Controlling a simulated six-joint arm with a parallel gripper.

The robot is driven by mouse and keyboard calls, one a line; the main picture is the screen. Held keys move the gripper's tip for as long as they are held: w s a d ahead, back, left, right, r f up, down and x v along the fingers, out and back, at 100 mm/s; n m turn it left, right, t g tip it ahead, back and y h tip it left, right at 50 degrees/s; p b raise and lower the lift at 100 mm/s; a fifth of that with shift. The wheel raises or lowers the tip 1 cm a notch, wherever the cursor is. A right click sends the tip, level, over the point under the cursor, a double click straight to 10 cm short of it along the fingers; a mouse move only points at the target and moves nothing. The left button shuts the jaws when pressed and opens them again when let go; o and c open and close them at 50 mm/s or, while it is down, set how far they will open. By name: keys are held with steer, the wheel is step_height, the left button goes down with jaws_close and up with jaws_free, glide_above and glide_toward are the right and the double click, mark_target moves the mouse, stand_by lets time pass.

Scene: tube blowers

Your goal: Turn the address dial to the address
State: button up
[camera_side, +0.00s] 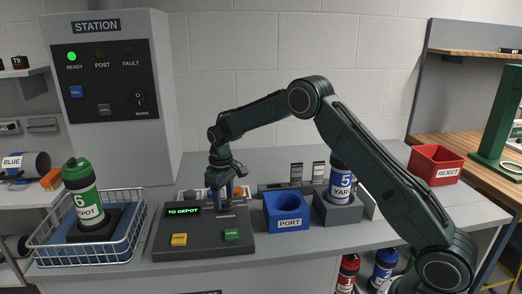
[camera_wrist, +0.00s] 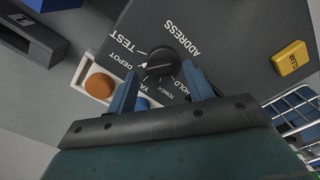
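The address dial (camera_wrist: 162,61) is a dark round knob on the grey console (camera_side: 205,243), with DEPOT, YARD, TOWER and HOLD printed around it. Its white mark points left, towards DEPOT. The console display (camera_side: 184,211) reads "TO DEPOT" in green. My gripper (camera_wrist: 158,76) is open, with one blue finger on each side of the dial's near edge; whether they touch it I cannot tell. In the side view my gripper (camera_side: 221,196) points down over the back right of the console and hides the dial.
An orange button (camera_wrist: 101,86) sits close to the left finger. The console also has a yellow button (camera_side: 179,240) and a green button (camera_side: 232,234). A blue PORT holder (camera_side: 287,212) and the "5 YARD" canister (camera_side: 340,184) stand to the right; a wire basket (camera_side: 90,252) stands left.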

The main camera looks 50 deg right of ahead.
step_height(320, 180, up, 14)
stand_by(1.0)
steer(key=shift+f, duration=0.1)
